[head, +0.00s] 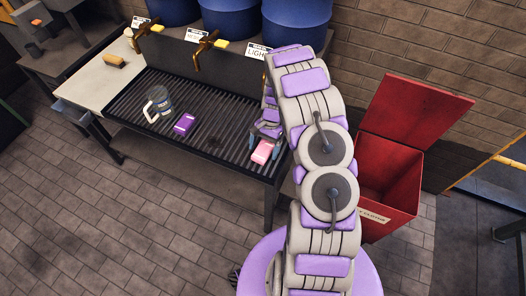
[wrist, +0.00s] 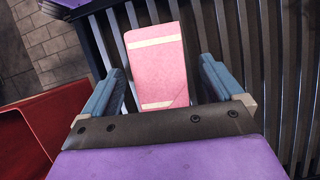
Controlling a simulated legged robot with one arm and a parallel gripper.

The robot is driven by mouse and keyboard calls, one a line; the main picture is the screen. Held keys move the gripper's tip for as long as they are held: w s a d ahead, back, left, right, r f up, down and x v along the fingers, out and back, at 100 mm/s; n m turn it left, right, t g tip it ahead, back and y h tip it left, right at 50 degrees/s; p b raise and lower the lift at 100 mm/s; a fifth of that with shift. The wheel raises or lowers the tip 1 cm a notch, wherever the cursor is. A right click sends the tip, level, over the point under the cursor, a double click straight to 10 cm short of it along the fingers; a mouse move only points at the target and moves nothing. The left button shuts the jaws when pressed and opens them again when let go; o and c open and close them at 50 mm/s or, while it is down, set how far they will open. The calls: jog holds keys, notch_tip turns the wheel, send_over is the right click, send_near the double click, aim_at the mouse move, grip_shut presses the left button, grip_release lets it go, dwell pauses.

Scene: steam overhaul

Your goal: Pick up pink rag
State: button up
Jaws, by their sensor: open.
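The pink rag (head: 262,151), a folded block with pale bands, lies on the dark slatted grate of the bench, near its front right edge. In the wrist view the pink rag (wrist: 158,65) lies between and beyond the two blue fingers. My gripper (head: 266,131) is over the right end of the grate, just behind the rag in the head view. In the wrist view my gripper (wrist: 160,80) is open, with a finger on each side of the rag's near end. I cannot tell whether the fingers touch it.
A purple block (head: 184,123) and a clear mug (head: 159,101) stand on the grate (head: 215,135) to the left. Brass taps (head: 205,43) hang under blue barrels (head: 232,18) behind. An open red bin (head: 390,175) stands right of the bench. Paved floor in front is clear.

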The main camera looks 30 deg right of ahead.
aim_at(263, 153)
jog(key=c, duration=1.1)
jog(key=shift+o, duration=0.2)
jog(key=shift+r, duration=0.1)
jog(key=shift+r, duration=0.35)
jog(key=r, duration=0.1)
jog(key=r+p, duration=0.1)
jog(key=r, duration=0.1)
jog(key=shift+s+d+r, duration=0.15)
jog(key=shift+d+r, duration=0.05)
jog(key=shift+r, duration=0.1)
jog(key=s+d+r+p, duration=0.1)
jog(key=s+d+p, duration=0.2)
jog(key=s+d, duration=0.7)
jog(key=shift+d, duration=0.9)
